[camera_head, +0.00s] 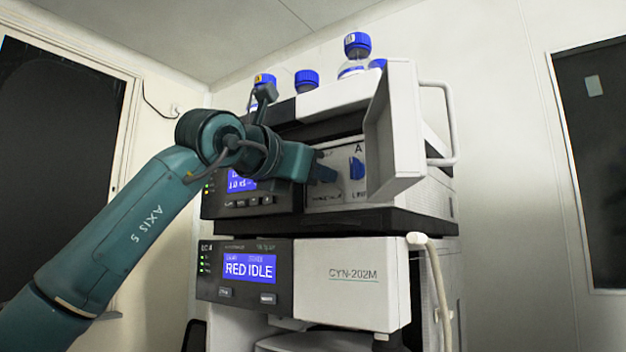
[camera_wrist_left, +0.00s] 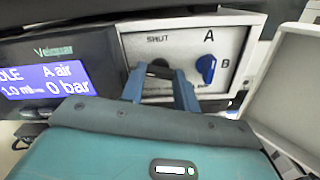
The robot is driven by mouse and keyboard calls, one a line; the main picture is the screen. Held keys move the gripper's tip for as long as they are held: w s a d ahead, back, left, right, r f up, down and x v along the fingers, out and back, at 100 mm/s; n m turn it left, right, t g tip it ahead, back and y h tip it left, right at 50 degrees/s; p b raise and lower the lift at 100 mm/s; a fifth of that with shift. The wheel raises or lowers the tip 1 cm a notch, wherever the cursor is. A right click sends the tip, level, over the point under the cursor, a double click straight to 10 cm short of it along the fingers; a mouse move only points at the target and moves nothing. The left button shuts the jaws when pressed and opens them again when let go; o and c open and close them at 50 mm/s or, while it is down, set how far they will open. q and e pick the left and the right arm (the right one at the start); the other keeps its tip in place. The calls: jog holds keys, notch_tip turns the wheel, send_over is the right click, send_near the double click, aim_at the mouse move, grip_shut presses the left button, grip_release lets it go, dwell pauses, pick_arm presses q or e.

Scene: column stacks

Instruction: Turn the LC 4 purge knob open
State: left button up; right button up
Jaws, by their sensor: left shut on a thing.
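The upper instrument has a grey valve panel (camera_head: 343,193) with a blue A/B selector knob (camera_head: 357,168); in the left wrist view, this knob (camera_wrist_left: 206,68) sits right of my fingers. A dark knob (camera_wrist_left: 160,72), apparently the purge knob, lies under the word SHUT. My left gripper (camera_head: 322,173) reaches the panel from the left, and in the left wrist view its two fingers (camera_wrist_left: 160,90) are on either side of the dark knob, shut on it. The head view hides this knob behind the gripper. Its exact turn angle is hard to tell. My right gripper is in neither view.
A white door (camera_head: 396,130) stands open right of the panel. The upper display (camera_wrist_left: 45,82) reads 0 bar. Below, a unit (camera_head: 355,278) marked CYN-202M shows RED IDLE. Blue-capped bottles (camera_head: 357,45) stand on top. A pale tube (camera_head: 437,275) hangs at the lower right.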

pick_arm(q)
jog(key=shift+f+n, duration=0.1)
jog(key=shift+n, duration=0.6)
jog(key=shift+n+b, duration=0.45)
jog(key=shift+n, duration=0.15)
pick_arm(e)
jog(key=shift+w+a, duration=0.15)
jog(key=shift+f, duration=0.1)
pick_arm(q)
jog(key=o, duration=1)
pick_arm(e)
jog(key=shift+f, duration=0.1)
pick_arm(q)
jog(key=shift+s+a+b, duration=0.2)
jog(key=shift+s+b, duration=0.1)
jog(key=shift+b, duration=0.05)
jog(key=shift+b+v, duration=2.05)
jog(key=shift+v, duration=4.2)
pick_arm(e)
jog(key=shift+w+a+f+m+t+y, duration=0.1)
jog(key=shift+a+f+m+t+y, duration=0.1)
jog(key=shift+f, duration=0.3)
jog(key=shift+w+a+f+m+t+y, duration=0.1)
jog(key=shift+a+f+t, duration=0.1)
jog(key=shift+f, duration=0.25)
